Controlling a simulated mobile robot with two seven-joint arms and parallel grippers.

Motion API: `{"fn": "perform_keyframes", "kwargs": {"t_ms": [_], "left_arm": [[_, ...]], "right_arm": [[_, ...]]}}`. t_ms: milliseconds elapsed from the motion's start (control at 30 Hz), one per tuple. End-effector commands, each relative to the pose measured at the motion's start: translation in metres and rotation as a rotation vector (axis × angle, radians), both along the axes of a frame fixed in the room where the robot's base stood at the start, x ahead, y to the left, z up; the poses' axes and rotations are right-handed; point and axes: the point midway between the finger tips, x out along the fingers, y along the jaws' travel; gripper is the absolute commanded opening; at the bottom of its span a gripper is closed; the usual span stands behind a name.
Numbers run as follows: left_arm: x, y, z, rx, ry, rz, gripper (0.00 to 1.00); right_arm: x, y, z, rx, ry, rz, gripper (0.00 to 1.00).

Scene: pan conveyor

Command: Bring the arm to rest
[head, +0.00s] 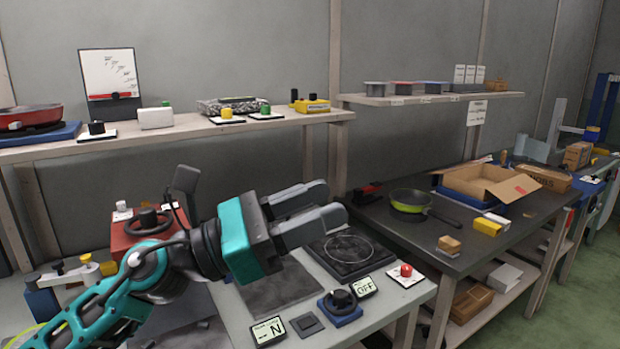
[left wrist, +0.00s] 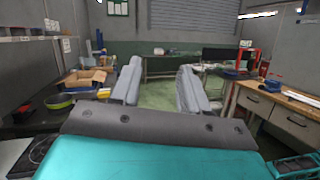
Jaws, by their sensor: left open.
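My left arm comes in from the left in the head view, teal and dark grey. Its left gripper (head: 318,212) is held in the air above the near bench, with its two grey fingers apart and nothing between them. In the left wrist view the left gripper's fingers (left wrist: 158,88) are also apart and empty, pointing across the room. My right gripper does not show as such in either view.
The near bench holds a dark hotplate (head: 350,254), a red button (head: 406,271) and a blue-based knob (head: 340,302). A green pan (head: 409,201) and an open cardboard box (head: 488,183) stand on the dark table at right. Open green floor (head: 585,270) lies beyond.

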Motion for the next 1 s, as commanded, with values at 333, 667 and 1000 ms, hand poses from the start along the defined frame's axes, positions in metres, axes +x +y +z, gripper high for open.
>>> {"fn": "perform_keyframes", "kwargs": {"t_ms": [333,667,1000], "left_arm": [[0.041,0.113,-0.064,-1.063,1.074,0.243,0.45],[-0.039,0.200,-0.261,-2.008,1.870,0.702,0.45],[-0.157,0.211,-0.344,2.030,-1.692,-0.942,0.45]], "right_arm": [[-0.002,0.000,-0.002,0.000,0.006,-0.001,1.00],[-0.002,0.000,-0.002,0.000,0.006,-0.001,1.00],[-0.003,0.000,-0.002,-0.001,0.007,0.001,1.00]]}}
